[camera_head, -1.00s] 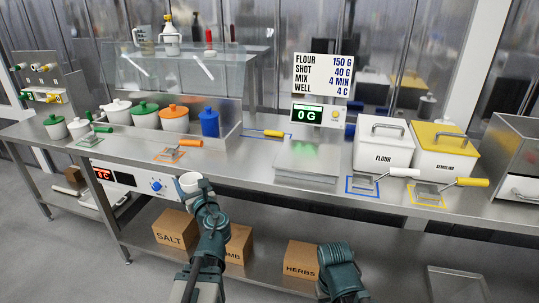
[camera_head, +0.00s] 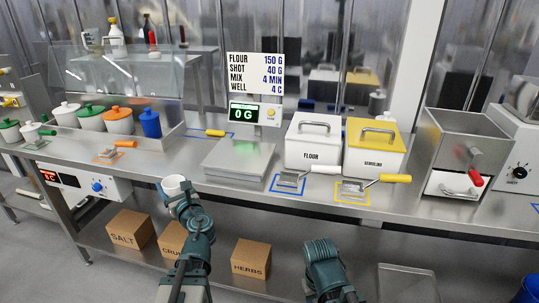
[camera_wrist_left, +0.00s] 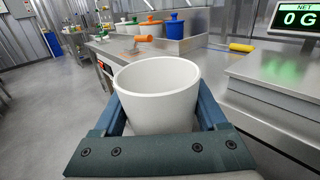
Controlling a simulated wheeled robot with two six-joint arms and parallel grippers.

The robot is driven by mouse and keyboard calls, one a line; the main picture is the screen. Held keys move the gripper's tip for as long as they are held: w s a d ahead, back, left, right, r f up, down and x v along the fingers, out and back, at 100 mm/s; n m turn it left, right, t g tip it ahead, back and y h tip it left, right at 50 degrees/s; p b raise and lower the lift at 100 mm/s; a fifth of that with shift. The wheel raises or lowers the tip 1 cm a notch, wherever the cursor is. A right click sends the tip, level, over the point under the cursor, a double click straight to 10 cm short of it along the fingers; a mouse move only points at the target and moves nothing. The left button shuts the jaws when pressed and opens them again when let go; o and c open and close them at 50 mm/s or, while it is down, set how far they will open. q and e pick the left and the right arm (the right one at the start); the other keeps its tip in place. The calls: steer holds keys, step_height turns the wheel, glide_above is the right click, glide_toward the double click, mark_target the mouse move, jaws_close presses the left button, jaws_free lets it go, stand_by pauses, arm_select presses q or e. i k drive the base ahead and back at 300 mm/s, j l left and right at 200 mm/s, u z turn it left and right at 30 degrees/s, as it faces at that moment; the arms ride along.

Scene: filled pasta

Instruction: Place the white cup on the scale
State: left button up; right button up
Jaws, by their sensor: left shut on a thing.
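The white cup (camera_head: 174,185) is upright and held in front of the counter's front edge. My left gripper (camera_head: 181,192) is shut on it; in the left wrist view the cup (camera_wrist_left: 158,95) sits between both fingers, and its inside looks empty. The scale has a flat metal plate (camera_head: 238,158) on the counter, up and to the right of the cup, with nothing on it. Its display (camera_head: 244,114) reads 0 G. The plate's edge also shows at the right of the left wrist view. My right arm is at the bottom, but its fingertips cannot be made out.
A flour bin (camera_head: 312,148) and a semolina bin (camera_head: 372,155) stand right of the scale, with scoops before them. Lidded pots and a blue container (camera_head: 150,124) stand at the left. Boxes are on the lower shelf. Counter left of the scale is mostly clear.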

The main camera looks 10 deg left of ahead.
mark_target(240, 154)
steer(key=i+l, duration=0.1)
steer(key=l, duration=1.3)
steer(key=i+j, duration=0.55)
